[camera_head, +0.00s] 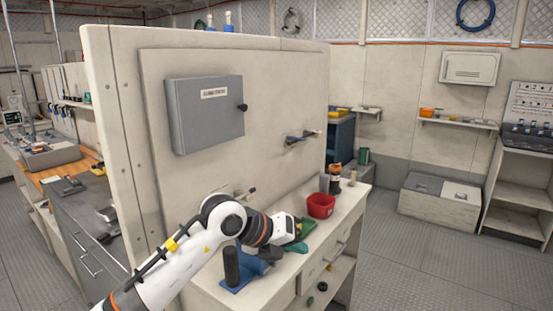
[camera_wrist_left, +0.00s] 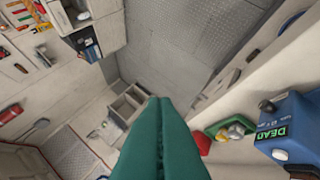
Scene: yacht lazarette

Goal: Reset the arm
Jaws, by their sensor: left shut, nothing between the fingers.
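My left arm (camera_head: 178,262) reaches in from the lower left over the cream counter (camera_head: 345,205). Its white wrist ends in the teal fingers of my left gripper (camera_head: 299,247), low over the counter near a green tray (camera_head: 307,226). In the left wrist view the teal fingers of my left gripper (camera_wrist_left: 160,102) are pressed together with nothing between them. My right gripper is in neither view.
A red bin (camera_head: 321,206) stands behind the green tray. A blue stand with a black cylinder (camera_head: 232,267) is below my wrist. A grey box (camera_head: 205,113) hangs on the upright panel. A blue box marked DEAD (camera_wrist_left: 287,128) is at right in the wrist view. Open floor (camera_head: 410,270) lies right.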

